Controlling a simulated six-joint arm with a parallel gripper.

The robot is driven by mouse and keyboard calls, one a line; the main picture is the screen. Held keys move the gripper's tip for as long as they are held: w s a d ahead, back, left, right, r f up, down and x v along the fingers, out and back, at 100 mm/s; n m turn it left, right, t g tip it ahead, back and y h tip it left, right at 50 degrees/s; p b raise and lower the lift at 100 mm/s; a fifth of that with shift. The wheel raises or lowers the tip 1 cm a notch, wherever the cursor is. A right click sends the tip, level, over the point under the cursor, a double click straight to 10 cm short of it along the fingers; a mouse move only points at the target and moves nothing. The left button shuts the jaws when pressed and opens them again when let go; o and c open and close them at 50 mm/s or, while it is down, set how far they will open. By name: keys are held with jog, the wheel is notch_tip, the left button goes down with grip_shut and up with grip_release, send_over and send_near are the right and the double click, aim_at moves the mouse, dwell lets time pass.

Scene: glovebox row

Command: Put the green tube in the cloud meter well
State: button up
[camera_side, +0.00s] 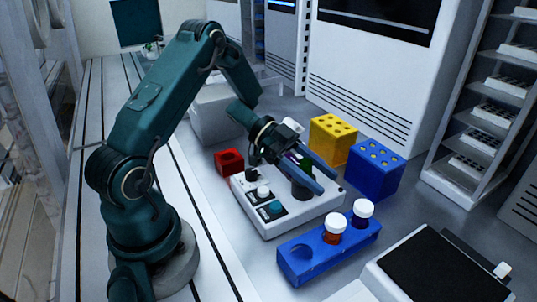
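The cloud meter (318,208) is a pale box with knobs and a small screen on its top. Its well (302,190) is a dark round collar near the right end. My gripper (327,182) is low over the meter, its two blue fingers pointing down and right past the well. The green tube (306,166) shows as a strip of green between the fingers, just above the collar. A white cap (292,125) shows above the gripper and seems to be this tube's. The fingers hide much of the tube; I cannot tell whether they grip it or whether its bottom is inside the well.
A blue rack (296,264) in front holds an orange-brown tube (333,230) and a dark blue tube (361,214); its left hole is empty. A red block (229,162), yellow block (333,140) and blue block (375,170) stand around the meter. A black-topped device (440,275) is at front right.

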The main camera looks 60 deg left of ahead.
dwell(0.3)
jog(key=shift+a+r, duration=0.1)
jog(key=shift+r, duration=0.1)
jog(key=v, duration=1.1)
jog(key=w+r+n+t+y, duration=0.2)
jog(key=w+r+t+y, duration=0.4)
jog(key=w+r+t, duration=0.45)
notch_tip(320, 180, up, 5)
jog(key=w+n+y, duration=0.2)
jog(key=n+y, duration=0.4)
jog(key=y, duration=0.2)
jog(key=s+d+f+n+g, duration=0.2)
jog(key=s+d+f+g, duration=0.1)
jog(key=s, duration=0.5)
jog(key=s+d+f+n+g, duration=0.1)
jog(key=s+d+f+g, duration=0.2)
jog(key=s, duration=0.5)
jog(key=s+d+f+n+g+h, duration=0.1)
jog(key=s+d+f+g, duration=0.3)
jog(key=s, duration=0.4)
jog(key=shift+s+d+f+n, duration=0.3)
jog(key=shift+d+n, duration=0.1)
jog(key=shift+n, duration=0.4)
